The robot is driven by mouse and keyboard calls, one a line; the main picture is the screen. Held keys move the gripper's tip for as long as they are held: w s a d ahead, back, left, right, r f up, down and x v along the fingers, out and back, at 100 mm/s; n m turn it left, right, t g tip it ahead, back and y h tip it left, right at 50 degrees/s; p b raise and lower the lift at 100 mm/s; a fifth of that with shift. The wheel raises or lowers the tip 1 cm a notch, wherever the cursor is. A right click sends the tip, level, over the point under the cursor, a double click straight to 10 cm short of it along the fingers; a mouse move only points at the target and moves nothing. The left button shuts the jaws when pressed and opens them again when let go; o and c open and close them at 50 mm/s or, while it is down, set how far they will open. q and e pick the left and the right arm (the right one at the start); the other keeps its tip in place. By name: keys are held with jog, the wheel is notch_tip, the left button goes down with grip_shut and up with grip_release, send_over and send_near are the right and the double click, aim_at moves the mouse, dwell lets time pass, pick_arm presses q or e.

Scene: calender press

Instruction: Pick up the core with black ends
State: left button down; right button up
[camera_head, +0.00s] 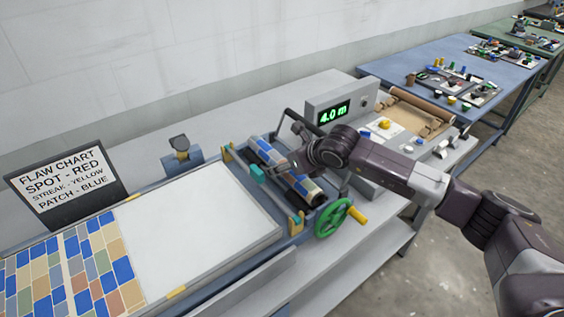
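A roll wrapped in a blue, tan and white patchwork print (265,153) lies across the press, with a dark end at its lower right (314,196). I cannot tell whether this is the core with black ends. My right gripper (287,160) is over the middle of this roll, with its arm coming in from the right. Its fingers are small, dark and partly merged with the press parts, so its opening and any contact are unclear. A brown roll (421,104) lies on the bench at the right; its ends are too small to make out. My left gripper is out of view.
A green handwheel (331,219) with a yellow knob stands at the press's front right. A display box (345,104) reads 4.0 m behind my arm. A white sheet (195,238) and patterned sheet (75,268) lie left. A flaw chart (64,180) stands behind.

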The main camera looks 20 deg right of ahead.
jog(key=shift+w+a+f, duration=0.2)
jog(key=shift+w+f, duration=0.2)
jog(key=shift+f, duration=0.05)
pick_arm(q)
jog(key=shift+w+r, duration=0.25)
pick_arm(e)
jog(key=shift+f, duration=0.1)
jog(key=c, duration=1.3)
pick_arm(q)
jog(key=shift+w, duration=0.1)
